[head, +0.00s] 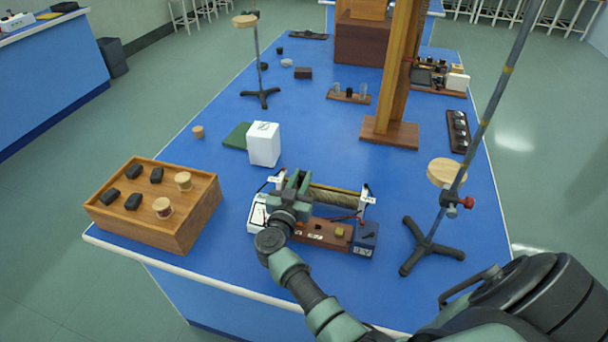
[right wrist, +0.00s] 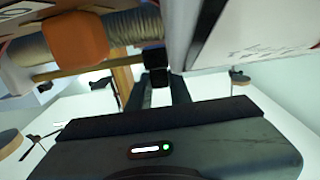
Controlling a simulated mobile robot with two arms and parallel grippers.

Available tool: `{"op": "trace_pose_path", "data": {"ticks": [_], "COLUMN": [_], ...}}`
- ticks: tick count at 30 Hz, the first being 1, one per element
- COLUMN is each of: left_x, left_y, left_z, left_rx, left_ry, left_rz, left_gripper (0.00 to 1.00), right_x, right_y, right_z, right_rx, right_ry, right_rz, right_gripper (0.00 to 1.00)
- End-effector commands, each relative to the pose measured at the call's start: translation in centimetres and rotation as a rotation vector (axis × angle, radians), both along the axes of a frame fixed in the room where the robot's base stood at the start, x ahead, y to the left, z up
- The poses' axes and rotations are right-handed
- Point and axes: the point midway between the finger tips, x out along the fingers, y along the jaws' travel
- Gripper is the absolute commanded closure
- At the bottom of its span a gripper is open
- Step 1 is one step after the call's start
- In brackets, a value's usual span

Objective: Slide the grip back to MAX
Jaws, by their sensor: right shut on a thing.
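A slide rheostat with a wound brown coil (head: 338,199) between white end brackets stands near the front of the blue bench. My right gripper (head: 297,184) is at the coil's left end and covers the sliding grip in the head view. In the right wrist view its fingers (right wrist: 158,92) are shut on the small black grip (right wrist: 156,60). The coil (right wrist: 145,24) and a white end plate (right wrist: 255,30) with blurred lettering show close by there. I cannot read a MAX mark. My left gripper is not in view.
A wooden box (head: 195,228) with black and wooden pieces stands at left. A white block (head: 263,144) is behind the rheostat. A brown base with a blue block (head: 364,239) lies in front. A tripod stand (head: 430,245) rises at right.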

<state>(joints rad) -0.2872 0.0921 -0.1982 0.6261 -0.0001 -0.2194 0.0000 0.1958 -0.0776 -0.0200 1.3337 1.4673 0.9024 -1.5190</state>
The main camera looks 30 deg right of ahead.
Motion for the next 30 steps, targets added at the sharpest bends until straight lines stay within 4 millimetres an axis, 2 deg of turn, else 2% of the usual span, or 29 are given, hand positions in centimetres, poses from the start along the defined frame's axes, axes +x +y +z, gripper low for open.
{"op": "trace_pose_path", "data": {"ticks": [4,9,13,20,21,22,23,30], "left_x": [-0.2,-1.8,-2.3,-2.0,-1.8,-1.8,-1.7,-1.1], "left_y": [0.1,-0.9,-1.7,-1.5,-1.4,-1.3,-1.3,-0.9], "left_z": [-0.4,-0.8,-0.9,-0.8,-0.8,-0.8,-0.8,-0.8], "left_rx": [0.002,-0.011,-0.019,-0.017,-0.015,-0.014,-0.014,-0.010], "left_ry": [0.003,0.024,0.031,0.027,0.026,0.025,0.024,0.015], "left_rz": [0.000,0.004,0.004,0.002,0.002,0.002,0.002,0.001], "left_gripper": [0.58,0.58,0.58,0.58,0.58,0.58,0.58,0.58], "right_x": [1.6,2.9,3.2,3.2,3.2,3.2,3.2,3.2], "right_y": [1.3,2.6,2.9,3.0,3.0,2.9,2.9,2.8], "right_z": [-0.3,-0.2,-0.2,-0.1,-0.1,-0.1,-0.1,-0.1], "right_rx": [0.002,0.002,0.000,0.001,0.001,0.001,0.001,0.000], "right_ry": [0.002,0.002,0.003,0.002,0.002,0.002,0.002,0.001], "right_rz": [-0.001,0.000,0.002,0.005,0.005,0.005,0.005,0.002], "right_gripper": [1.00,1.00,1.00,1.00,0.69,0.61,0.58,0.58]}}
